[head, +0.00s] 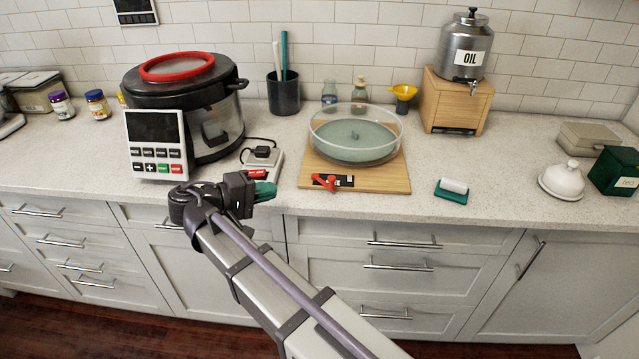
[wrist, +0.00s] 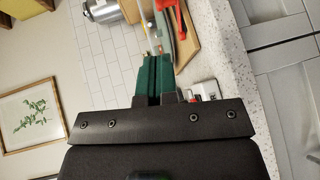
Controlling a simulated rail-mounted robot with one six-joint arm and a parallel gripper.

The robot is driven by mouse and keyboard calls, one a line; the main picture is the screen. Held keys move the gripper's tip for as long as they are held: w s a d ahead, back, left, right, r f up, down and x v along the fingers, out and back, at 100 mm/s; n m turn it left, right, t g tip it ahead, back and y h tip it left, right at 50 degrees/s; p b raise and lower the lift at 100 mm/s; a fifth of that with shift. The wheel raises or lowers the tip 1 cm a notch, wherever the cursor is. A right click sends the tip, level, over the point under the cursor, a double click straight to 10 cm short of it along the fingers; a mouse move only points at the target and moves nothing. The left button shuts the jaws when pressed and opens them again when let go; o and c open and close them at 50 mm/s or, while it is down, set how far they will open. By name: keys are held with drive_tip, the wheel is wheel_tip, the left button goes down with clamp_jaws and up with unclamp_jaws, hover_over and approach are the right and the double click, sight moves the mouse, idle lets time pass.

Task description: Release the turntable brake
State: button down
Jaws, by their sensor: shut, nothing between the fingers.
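The turntable is a wooden board (head: 355,176) carrying a round clear dish (head: 356,134) with grey-green contents. A red brake lever (head: 324,182) sits on a black label plate (head: 346,181) at the board's front left. My gripper (head: 273,190), with green fingers, is at the counter's front edge, left of the lever and apart from it. In the wrist view the green fingers (wrist: 153,62) are shut together and empty. The red lever (wrist: 168,5) and the wooden board (wrist: 188,38) show beyond the fingertips, partly cut off by the frame.
A cooker (head: 183,100) with a control panel (head: 157,145) stands left. A small grey box with a red switch (head: 256,173) lies just behind my gripper. Counter between the board and the white dome (head: 563,180) is mostly clear.

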drive_tip(key=b+x, duration=0.3)
drive_tip(key=x, duration=1.1)
